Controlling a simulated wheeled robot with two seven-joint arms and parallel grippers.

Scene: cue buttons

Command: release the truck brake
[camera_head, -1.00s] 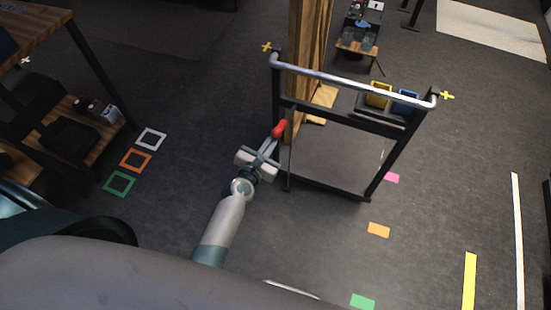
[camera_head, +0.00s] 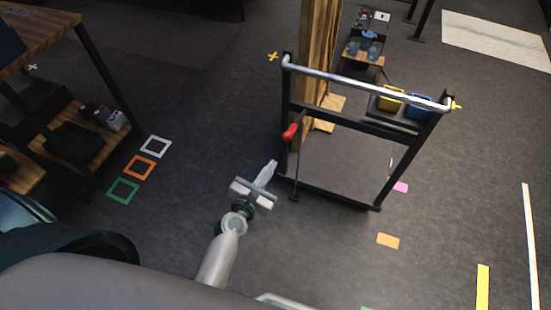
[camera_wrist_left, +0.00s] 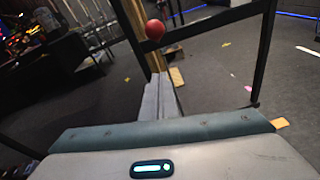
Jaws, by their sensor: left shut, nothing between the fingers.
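The truck (camera_head: 338,178) is a dark platform cart with a silver push bar (camera_head: 365,82) across its top. Its brake lever has a red grip (camera_head: 289,132) and sits on the cart's left upright, tilted down to the left. In the left wrist view the red grip (camera_wrist_left: 155,29) shows end-on as a ball above the fingers. My left gripper (camera_head: 270,168) is shut and empty, below and to the left of the red grip and apart from it. Its closed fingers also show in the left wrist view (camera_wrist_left: 160,97). My right gripper is not in view.
A wooden post (camera_head: 317,70) stands behind the cart's left side. Yellow and blue bins (camera_head: 391,99) sit at the cart's right. A wooden shelf table (camera_head: 40,35) stands at the left. Floor between the table and cart is clear apart from coloured square outlines (camera_head: 139,167).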

